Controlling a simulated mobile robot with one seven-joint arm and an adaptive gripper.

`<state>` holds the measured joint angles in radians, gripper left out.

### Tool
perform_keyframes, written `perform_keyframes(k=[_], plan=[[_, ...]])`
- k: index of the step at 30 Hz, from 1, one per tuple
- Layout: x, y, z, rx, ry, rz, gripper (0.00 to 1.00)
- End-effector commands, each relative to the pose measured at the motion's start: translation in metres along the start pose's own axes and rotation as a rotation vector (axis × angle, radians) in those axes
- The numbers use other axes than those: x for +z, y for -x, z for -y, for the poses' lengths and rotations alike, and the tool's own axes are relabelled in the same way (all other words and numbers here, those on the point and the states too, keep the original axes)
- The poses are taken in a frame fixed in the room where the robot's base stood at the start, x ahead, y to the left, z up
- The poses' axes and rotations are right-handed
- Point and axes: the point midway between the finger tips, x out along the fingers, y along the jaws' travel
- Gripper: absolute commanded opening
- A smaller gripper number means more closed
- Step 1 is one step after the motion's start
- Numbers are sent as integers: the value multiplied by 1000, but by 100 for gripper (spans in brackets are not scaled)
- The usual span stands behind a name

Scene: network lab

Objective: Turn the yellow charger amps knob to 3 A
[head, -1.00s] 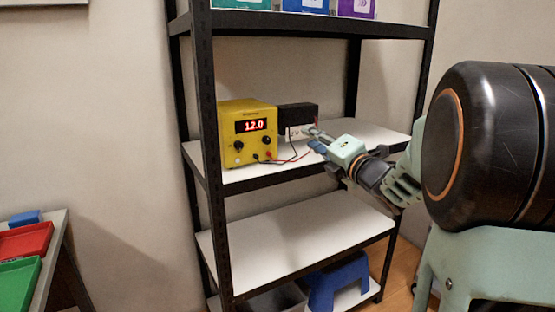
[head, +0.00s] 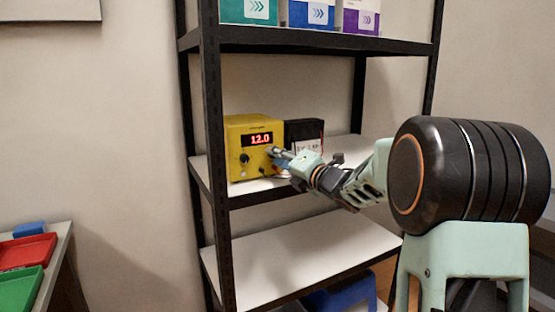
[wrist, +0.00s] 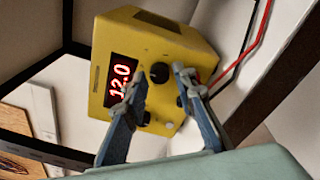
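The yellow charger (head: 240,130) stands on the middle shelf, its red display (head: 258,139) reading 12.0. It also shows turned sideways in the wrist view (wrist: 150,45). One black knob (head: 244,158) shows at the left of its front. The other black knob (wrist: 159,72) shows between my fingertips in the wrist view; in the head view my gripper hides it. My gripper (head: 274,152) is open, with a finger on either side of that knob (wrist: 158,80). I cannot tell whether the fingers touch it. No amps marking is readable.
A dark box (head: 304,134) stands right of the charger. A red lead (wrist: 256,42) runs near it in the wrist view. The black shelf post (head: 211,150) is close at the charger's left. The lower shelf (head: 300,255) is largely bare.

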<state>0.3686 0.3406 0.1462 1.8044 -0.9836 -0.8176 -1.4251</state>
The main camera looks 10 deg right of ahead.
Motion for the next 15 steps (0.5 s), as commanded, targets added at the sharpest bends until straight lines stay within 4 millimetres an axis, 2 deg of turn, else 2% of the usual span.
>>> perform_keyframes(k=[9,15], plan=[[0,-2,0,-1,0,1,24],[0,-2,0,-1,0,1,2]])
